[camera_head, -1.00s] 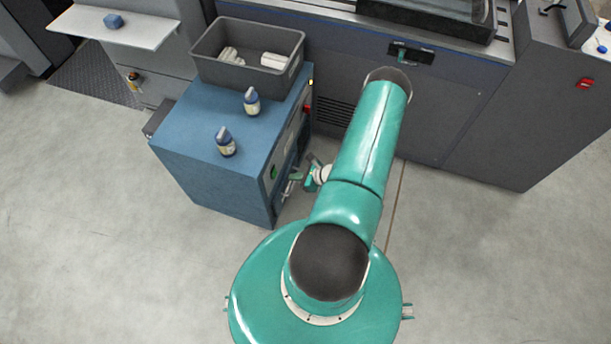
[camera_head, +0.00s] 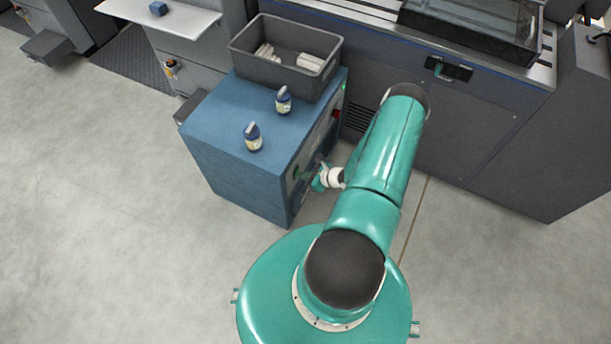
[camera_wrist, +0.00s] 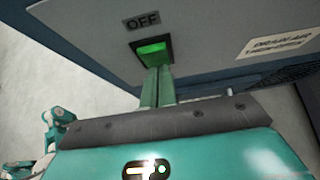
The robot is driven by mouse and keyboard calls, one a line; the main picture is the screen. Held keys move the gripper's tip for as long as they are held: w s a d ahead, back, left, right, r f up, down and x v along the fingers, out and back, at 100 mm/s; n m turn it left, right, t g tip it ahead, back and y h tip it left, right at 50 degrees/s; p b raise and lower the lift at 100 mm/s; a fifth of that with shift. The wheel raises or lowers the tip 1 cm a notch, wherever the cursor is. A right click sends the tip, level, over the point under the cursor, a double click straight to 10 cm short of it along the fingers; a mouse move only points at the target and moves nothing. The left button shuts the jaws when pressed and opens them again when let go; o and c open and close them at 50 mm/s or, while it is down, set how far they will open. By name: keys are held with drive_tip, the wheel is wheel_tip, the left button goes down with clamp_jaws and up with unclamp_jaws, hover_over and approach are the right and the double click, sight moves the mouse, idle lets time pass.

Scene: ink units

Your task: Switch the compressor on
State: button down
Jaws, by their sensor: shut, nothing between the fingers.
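The compressor is a blue cabinet (camera_head: 235,150) left of my arm in the head view. A small lamp (camera_head: 343,88) at its far top corner glows green. In the wrist view its front panel (camera_wrist: 215,55) carries a rocker switch (camera_wrist: 152,50), lit green in a dark frame, with an OFF label (camera_wrist: 142,20) on the side away from my gripper. My gripper (camera_wrist: 157,72) is shut and empty, its green fingertips at the near edge of the switch. Whether they touch it I cannot tell. In the head view my gripper (camera_head: 318,180) is partly hidden beside the panel.
A grey bin (camera_head: 270,72) with white rolls and two small bottles (camera_head: 283,100) (camera_head: 253,137) stand on the compressor. A red button (camera_head: 336,113) is farther along its front. A large grey machine (camera_head: 470,110) stands behind. The floor at left is clear.

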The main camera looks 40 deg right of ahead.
drive_tip(key=shift+w+r, duration=0.1)
drive_tip(key=shift+r, duration=0.1)
drive_tip(key=shift+a+r, duration=0.1)
drive_tip(key=shift+r, duration=0.65)
drive_tip(key=shift+w, duration=0.1)
